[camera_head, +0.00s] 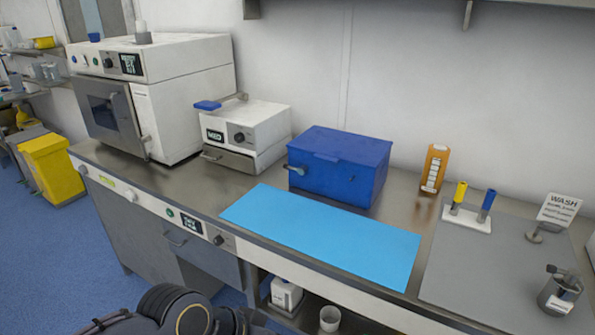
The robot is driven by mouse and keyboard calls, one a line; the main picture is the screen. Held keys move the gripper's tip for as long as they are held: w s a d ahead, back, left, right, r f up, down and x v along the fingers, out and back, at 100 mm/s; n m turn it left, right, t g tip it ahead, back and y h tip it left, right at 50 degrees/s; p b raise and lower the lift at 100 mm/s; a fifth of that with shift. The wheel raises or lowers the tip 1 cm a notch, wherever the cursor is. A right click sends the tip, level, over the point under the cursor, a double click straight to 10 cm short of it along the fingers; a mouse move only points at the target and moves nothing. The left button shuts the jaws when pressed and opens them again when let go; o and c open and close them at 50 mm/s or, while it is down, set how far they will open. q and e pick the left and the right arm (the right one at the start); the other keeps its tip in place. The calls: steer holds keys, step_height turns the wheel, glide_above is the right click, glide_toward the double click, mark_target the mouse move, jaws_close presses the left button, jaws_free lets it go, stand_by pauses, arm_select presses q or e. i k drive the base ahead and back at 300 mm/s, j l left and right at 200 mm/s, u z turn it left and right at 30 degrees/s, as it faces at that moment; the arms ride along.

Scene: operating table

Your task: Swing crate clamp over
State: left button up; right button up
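A blue crate (338,176) with a closed blue lid stands on the steel counter, behind a light blue mat. A small grey metal clamp (296,170) sits at the left end of the crate's front face, just below the lid edge. Its arm points out to the left, away from the crate's middle. Neither gripper's fingers show in the head view. Only dark, rounded parts of my own arm show at the bottom left edge, well apart from the crate.
The light blue mat (320,237) lies bare before the crate. A white device (262,130) stands close on the crate's left, with an oven (155,95) beyond.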

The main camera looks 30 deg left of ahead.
mark_target(303, 169)
steer(key=j+z, duration=0.1)
steer(key=z, duration=0.3)
steer(key=j+z, duration=0.1)
steer(key=z, duration=0.25)
steer(key=j+z, duration=0.1)
steer(key=z, duration=0.3)
steer(key=k+j+z, duration=0.35)
steer(key=j, duration=0.15)
steer(key=k+j+z, duration=0.65)
steer(key=j, duration=0.15)
